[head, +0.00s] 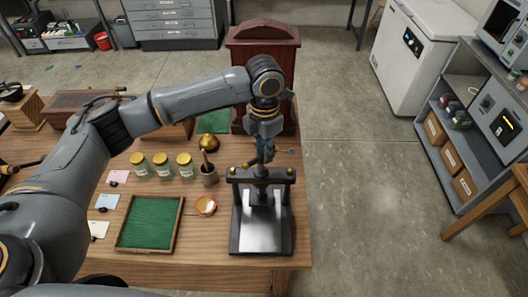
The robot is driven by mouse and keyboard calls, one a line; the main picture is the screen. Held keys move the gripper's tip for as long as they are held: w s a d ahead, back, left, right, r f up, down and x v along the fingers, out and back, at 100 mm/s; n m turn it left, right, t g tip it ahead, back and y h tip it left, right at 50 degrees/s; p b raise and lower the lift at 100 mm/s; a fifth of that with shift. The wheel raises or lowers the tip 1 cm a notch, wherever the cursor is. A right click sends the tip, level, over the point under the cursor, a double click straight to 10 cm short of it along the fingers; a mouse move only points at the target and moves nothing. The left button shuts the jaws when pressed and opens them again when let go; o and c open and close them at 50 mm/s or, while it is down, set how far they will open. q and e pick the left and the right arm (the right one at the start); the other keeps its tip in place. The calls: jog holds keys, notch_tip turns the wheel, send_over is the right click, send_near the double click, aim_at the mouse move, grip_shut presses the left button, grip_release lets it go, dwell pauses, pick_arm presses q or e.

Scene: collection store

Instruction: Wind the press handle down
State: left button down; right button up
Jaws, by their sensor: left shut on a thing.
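The press (262,222) stands upright near the right end of the wooden table, with a dark frame, a shiny plate and brass-coloured knobs on its crossbar. My left arm reaches across the table from the left, and my left gripper (265,153) points down at the top of the press. It is shut on the press handle, which is mostly hidden by the fingers at the top of the central screw. My right gripper is not in view.
A green-lined tray (178,223), several yellow-lidded jars (185,167), a cup with a tool (209,176) and a small orange-rimmed dish (206,206) stand left of the press. A tall red-brown wooden case (243,50) stands behind. Floor right of the table is clear.

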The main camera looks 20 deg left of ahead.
pick_arm(q)
jog(key=shift+m+b, duration=0.9)
jog(key=shift+b, duration=0.25)
jog(key=c, duration=1.2)
grip_release()
jog(key=shift+s, duration=0.1)
notch_tip(320, 180, up, 12)
